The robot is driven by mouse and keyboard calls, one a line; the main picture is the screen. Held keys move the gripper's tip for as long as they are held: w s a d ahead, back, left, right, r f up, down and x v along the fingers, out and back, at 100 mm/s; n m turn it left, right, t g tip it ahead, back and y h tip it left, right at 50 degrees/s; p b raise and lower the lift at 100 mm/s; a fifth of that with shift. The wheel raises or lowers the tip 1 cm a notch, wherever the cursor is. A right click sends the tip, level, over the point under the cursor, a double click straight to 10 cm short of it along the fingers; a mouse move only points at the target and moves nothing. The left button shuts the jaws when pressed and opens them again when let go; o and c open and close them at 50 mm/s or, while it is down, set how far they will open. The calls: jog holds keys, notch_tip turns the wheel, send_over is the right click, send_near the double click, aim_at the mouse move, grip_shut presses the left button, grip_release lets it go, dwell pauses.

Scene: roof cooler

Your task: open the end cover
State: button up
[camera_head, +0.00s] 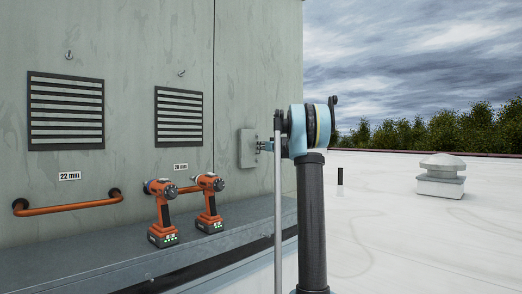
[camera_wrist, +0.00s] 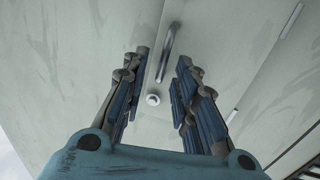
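In the wrist view a pale grey-green panel (camera_wrist: 85,45), which I take to be the end cover, fills most of the background. A metal bar handle (camera_wrist: 168,52) stands on it, with a small round light fitting (camera_wrist: 153,99) below. My gripper (camera_wrist: 162,58) is open and empty. Its two jointed fingers spread on either side of the handle and the fitting, and I see no contact. The distance to the panel is hard to tell. In the head view my arm hides most of the gripper and the handle is not visible.
The grey-green unit (camera_head: 130,110) has two louvred vents (camera_head: 66,111) and an orange bar (camera_head: 68,206). Two orange power drills (camera_head: 160,213) (camera_head: 209,203) stand on its ledge (camera_head: 85,258). A grey box (camera_head: 247,148) sits near my arm. The white roof (camera_head: 420,240) is mostly clear, with a vent cap (camera_head: 441,176).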

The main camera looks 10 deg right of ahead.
jog(key=shift+w+a, duration=0.25)
jog(key=shift+w, duration=0.2)
grip_shut()
jog(key=shift+d, duration=0.1)
